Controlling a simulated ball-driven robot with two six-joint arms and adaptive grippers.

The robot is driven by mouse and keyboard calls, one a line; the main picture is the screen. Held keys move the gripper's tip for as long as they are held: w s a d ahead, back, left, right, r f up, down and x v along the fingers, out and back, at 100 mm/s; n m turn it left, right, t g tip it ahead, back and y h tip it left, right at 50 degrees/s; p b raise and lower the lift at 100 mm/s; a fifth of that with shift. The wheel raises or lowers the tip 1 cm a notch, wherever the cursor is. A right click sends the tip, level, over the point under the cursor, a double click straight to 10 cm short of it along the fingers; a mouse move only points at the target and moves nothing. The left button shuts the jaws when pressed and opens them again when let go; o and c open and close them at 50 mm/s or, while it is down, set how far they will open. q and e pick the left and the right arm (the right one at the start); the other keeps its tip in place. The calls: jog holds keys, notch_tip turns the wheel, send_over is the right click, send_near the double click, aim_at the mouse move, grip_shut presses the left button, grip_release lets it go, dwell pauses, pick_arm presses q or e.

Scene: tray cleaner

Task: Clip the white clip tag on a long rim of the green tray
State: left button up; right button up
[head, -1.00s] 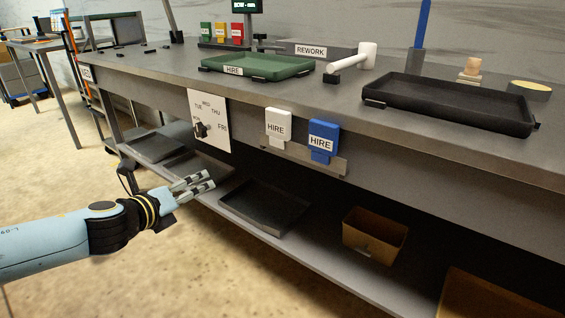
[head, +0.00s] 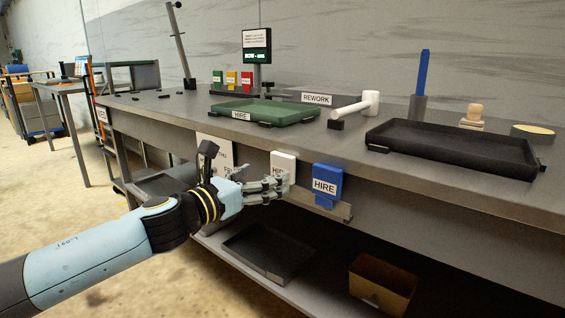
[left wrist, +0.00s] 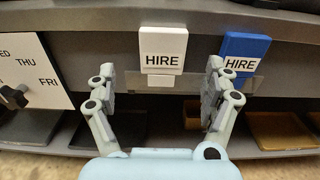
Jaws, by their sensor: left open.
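The white clip tag (head: 283,163), marked HIRE, hangs on a rail on the bench's front edge. It also shows in the left wrist view (left wrist: 163,47), upright and ahead between my fingers. My left gripper (head: 284,186) is open and empty just in front of the tag; in the left wrist view its fingers (left wrist: 158,92) stand apart on either side, lower than the tag. The green tray (head: 290,113) lies on the bench top, with a HIRE label on its near long rim. My right gripper is not in view.
A blue HIRE tag (head: 327,183) hangs right of the white one, close to my right-hand finger in the wrist view. A black tray (head: 450,152) and a white-headed mallet (head: 370,103) lie on the bench top. A day dial board (left wrist: 28,72) is at the left.

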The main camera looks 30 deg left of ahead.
aim_at(280, 168)
pick_arm(q)
jog(key=w+p, duration=0.2)
jog(key=w, duration=0.1)
jog(key=w+p, duration=0.1)
jog(key=shift+w+d+r, duration=0.15)
jog(key=shift+d+r, duration=0.15)
jog(key=shift+d, duration=0.05)
jog(key=shift+w+f, duration=0.25)
jog(key=shift+c, duration=0.4)
jog(key=c, duration=1)
jog(key=shift+r, duration=0.2)
